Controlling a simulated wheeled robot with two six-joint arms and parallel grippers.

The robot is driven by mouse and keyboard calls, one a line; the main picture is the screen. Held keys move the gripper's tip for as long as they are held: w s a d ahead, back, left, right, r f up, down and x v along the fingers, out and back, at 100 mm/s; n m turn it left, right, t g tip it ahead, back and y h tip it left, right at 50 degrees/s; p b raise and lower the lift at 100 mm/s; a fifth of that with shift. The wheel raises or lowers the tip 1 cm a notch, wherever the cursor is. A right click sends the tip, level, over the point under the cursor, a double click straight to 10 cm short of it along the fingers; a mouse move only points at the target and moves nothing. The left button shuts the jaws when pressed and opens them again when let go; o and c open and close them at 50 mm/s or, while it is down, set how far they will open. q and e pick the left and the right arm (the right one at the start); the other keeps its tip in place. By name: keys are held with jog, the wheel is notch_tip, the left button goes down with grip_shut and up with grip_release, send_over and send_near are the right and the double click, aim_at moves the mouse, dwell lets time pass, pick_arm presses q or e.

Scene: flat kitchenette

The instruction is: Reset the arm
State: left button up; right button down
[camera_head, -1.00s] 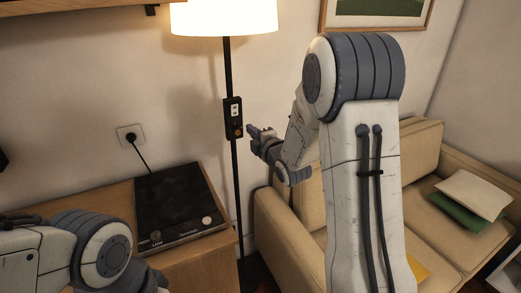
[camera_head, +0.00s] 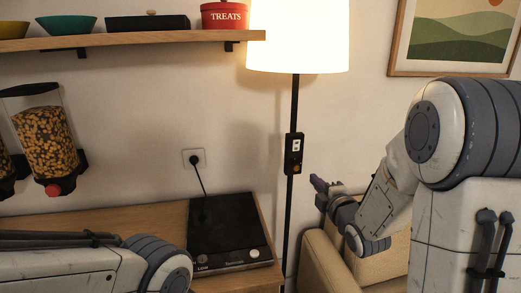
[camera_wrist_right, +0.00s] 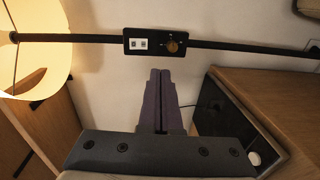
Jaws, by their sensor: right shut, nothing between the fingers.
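My right arm comes in from the right in the head view. Its gripper (camera_head: 318,184) is shut and empty, just right of the lamp pole and a little below the switch box (camera_head: 294,153). In the right wrist view the purple fingers (camera_wrist_right: 159,88) are together, pointing at the switch box (camera_wrist_right: 155,42), with a gap between fingertips and box as far as I can tell. The floor lamp (camera_head: 298,36) is lit. My left arm lies low at the left in the head view; its gripper is not visible.
A black cooktop (camera_head: 228,222) sits on the wooden counter (camera_head: 150,217), its cord running to a wall socket (camera_head: 194,159). A cereal dispenser (camera_head: 42,135) hangs at left. A shelf (camera_head: 140,39) holds bowls and a red treats tin (camera_head: 224,16). A beige sofa (camera_head: 325,262) stands behind my right arm.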

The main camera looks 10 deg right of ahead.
jog(key=s+a+f+m+g+y+p, duration=0.1)
jog(key=s+a+f+m+g, duration=0.2)
jog(key=s+a+g, duration=0.4)
jog(key=s+a+f+m+g, duration=0.25)
jog(key=s+a+m, duration=0.2)
jog(key=a, duration=0.45)
jog(key=s+a+m+g, duration=0.2)
jog(key=s+g, duration=0.1)
jog(key=s, duration=0.8)
jog(key=s+a+f+m+g+p, duration=0.1)
jog(key=s+g, duration=0.3)
jog(key=s, duration=0.7)
jog(key=shift+a+m+h, duration=0.35)
jog(key=shift+a+h, duration=0.05)
jog(key=shift+a, duration=0.1)
jog(key=shift+s, duration=0.1)
